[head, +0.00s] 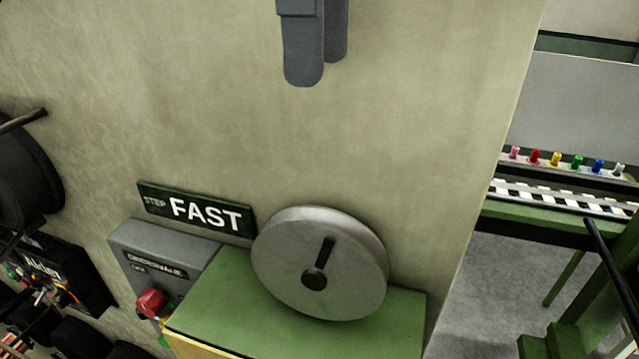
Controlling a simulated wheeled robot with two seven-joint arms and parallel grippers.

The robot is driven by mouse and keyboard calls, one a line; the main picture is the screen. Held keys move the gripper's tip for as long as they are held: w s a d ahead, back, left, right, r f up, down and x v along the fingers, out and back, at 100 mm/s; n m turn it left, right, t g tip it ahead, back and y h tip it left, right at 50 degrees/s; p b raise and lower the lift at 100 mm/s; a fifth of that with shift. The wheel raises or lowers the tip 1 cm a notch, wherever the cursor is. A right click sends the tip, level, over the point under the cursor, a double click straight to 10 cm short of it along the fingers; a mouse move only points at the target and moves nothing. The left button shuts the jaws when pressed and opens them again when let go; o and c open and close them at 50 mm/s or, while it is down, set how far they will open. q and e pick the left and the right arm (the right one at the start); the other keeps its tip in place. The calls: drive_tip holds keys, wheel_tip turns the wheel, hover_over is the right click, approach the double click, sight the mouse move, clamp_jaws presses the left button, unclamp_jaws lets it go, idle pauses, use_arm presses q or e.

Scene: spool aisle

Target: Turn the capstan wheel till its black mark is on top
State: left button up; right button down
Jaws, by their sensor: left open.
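The capstan wheel (355,275) is a pale grey disc with a dark hub, standing upright at the top of a green box. Its black mark (326,248) runs from the hub upward and slightly right in the tilted picture, toward the upper rim. My left gripper (320,70) comes in at the top edge with its grey fingers pointing down. It is open and empty, well above the wheel and apart from it. My right gripper is out of view.
A "STEP FAST" sign (198,211) is on the wall left of the wheel. Below it is a grey control box (165,255) with a red knob (150,303). Dark spools (25,180) stand at left. Right of the wall edge is a green bench (530,217) with several coloured pegs.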

sight(319, 217)
use_arm(q)
drive_tip(key=shift+s, duration=0.2)
wheel_tip(319, 217, down, 17)
drive_tip(key=p, duration=0.3)
drive_tip(key=shift+f, duration=0.2)
idle(0.5)
drive_tip(key=shift+c, duration=0.3)
clamp_jaws()
